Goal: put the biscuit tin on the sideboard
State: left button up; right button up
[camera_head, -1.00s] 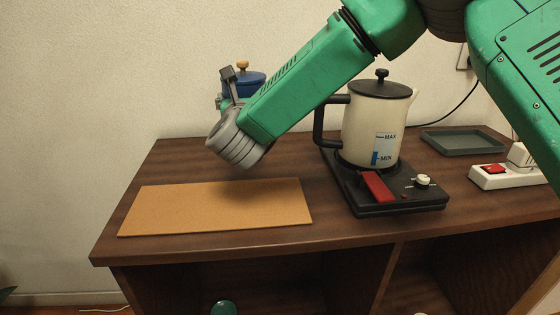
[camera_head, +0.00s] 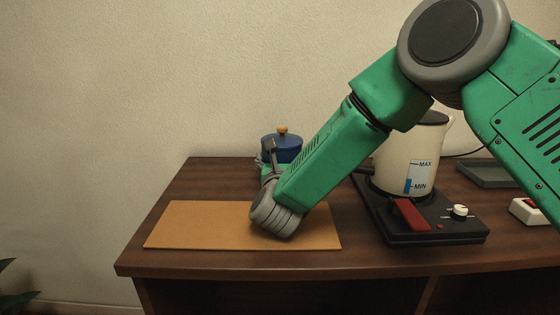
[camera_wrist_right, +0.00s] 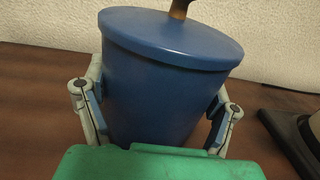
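The biscuit tin (camera_head: 284,149) is blue with a flat lid and a wooden knob. It is upright at the back of the dark wooden sideboard (camera_head: 210,181), behind the cork mat. My right gripper (camera_head: 268,166) is at the tin, partly hidden by my green forearm. In the right wrist view the tin (camera_wrist_right: 160,85) fills the space between the two fingers (camera_wrist_right: 155,108), which appear to press on its sides. The tin's base is hidden, so I cannot tell whether it touches the sideboard. My left gripper is out of view.
A cork mat (camera_head: 195,224) lies front left. A cream kettle (camera_head: 395,160) stands on a black hot plate (camera_head: 440,233) to the right. A grey tray (camera_head: 485,174) and a white power strip (camera_head: 527,211) are further right. The wall stands close behind.

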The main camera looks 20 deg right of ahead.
jog(key=o, duration=0.3)
jog(key=shift+d+f, duration=0.1)
jog(key=shift+d, duration=0.75)
jog(key=shift+s+a, duration=0.25)
jog(key=shift+a, duration=0.05)
jog(key=v, duration=0.2)
jog(key=a+p+v, duration=0.1)
jog(key=v, duration=0.2)
jog(key=shift+w, duration=0.25)
jog(key=v, duration=0.3)
jog(key=d+p+v, duration=0.1)
jog(key=v, duration=0.2)
jog(key=shift+s, duration=0.5)
jog(key=shift+a, duration=0.45)
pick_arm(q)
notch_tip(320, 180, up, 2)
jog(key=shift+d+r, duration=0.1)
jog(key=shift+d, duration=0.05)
pick_arm(e)
jog(key=shift+s, duration=0.1)
